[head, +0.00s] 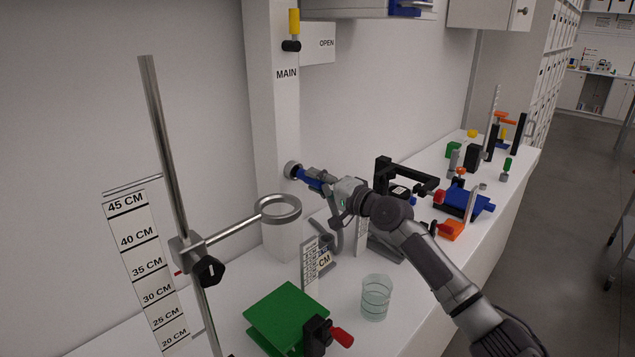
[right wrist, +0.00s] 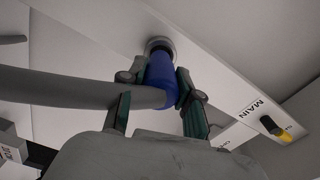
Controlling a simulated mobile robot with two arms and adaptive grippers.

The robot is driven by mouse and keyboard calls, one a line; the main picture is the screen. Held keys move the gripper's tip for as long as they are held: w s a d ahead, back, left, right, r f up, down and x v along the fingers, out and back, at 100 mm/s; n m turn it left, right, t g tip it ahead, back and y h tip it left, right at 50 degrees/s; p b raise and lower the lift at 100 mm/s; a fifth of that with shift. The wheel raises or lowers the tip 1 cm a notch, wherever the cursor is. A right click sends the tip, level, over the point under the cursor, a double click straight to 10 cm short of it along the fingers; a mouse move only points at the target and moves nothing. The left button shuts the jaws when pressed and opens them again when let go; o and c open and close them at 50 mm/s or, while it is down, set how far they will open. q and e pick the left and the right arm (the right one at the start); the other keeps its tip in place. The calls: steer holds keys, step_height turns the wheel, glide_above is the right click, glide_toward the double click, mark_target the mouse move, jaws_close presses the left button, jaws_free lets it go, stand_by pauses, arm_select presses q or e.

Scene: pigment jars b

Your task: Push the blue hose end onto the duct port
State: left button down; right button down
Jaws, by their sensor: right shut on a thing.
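The duct port (head: 292,170) is a round grey metal ring on the side of the white duct (head: 272,120) marked MAIN. It also shows in the right wrist view (right wrist: 159,44). My right gripper (head: 318,180) is shut on the blue hose end (head: 306,178), one finger on each side of it. In the right wrist view the blue hose end (right wrist: 160,72) is lined up with the port and its front meets the ring. How far it sits on the port I cannot tell. The grey hose (right wrist: 70,87) runs off to the left there. My left gripper is not in view.
A ring stand (head: 163,140) with a ring (head: 278,209) stands at front left beside a height scale (head: 140,250). A glass beaker (head: 376,297) and a green lab jack (head: 285,318) are below my arm. A yellow-handled valve (head: 293,25) is above the port.

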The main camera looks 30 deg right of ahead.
steer(key=shift+b+x, duration=0.5)
steer(key=shift+x, duration=0.9)
steer(key=c, duration=0.7)
jaws_free()
steer(key=shift+w, duration=0.1)
steer(key=shift+s, duration=0.2)
steer(key=v, duration=1.1)
steer(key=shift+s+d, duration=0.15)
steer(key=shift+s, duration=0.15)
